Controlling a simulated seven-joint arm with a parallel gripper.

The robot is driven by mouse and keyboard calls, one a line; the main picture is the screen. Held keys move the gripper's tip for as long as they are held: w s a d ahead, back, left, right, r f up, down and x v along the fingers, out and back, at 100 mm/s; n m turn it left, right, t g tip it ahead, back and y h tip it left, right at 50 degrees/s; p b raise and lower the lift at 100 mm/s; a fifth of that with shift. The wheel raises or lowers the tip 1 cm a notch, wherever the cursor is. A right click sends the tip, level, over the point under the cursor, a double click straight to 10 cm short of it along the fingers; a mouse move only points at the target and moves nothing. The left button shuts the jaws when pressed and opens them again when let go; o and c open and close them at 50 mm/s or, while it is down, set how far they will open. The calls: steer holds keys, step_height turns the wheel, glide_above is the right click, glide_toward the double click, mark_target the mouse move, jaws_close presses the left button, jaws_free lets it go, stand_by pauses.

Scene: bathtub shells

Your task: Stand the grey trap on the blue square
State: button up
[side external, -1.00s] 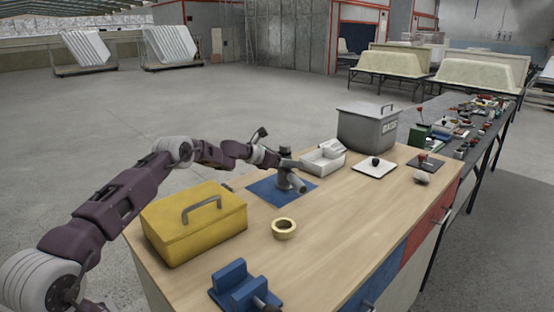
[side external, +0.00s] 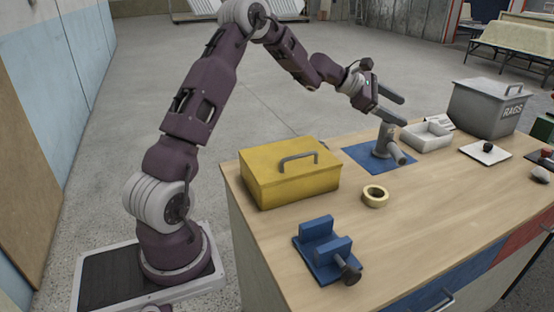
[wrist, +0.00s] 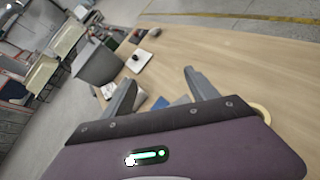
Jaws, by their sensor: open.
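The grey trap (side external: 386,140) stands upright on the blue square (side external: 361,154), its side outlet pointing toward the lower right. My gripper (side external: 403,110) is open and empty, just above the trap and apart from it in the side view. One lower finger comes close to the trap's top in the picture; I cannot tell the exact gap. In the wrist view my two fingers (wrist: 159,77) are spread wide. A bit of the blue square (wrist: 160,103) shows between them; the trap is hard to make out there.
A yellow toolbox (side external: 290,175) stands left of the square, a tape roll (side external: 375,196) in front. A white tray (side external: 427,138) and grey rags bin (side external: 487,110) stand to the right. The right foreground tabletop is clear.

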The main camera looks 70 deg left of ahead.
steer(key=s+d+r+m+g+h, duration=0.1)
steer(key=s+d+r+m, duration=0.2)
steer(key=d, duration=0.2)
steer(key=s+d+r+m+g, duration=0.1)
steer(key=s+d+r+m, duration=0.2)
steer(key=d, duration=0.3)
steer(key=s+d+r+m+g+y, duration=0.1)
steer(key=s+d+m+g, duration=0.1)
steer(key=s+d+m, duration=0.5)
steer(key=s+d+r+m+g, duration=0.2)
steer(key=s+d+m, duration=0.2)
steer(key=s, duration=0.7)
steer(key=s+a+f+m+y, duration=0.2)
steer(key=s+f+m, duration=0.1)
steer(key=s, duration=0.7)
steer(key=s+a+f+m+y, duration=0.3)
steer(key=s+m, duration=0.3)
steer(key=s, duration=0.5)
steer(key=shift+s, duration=0.15)
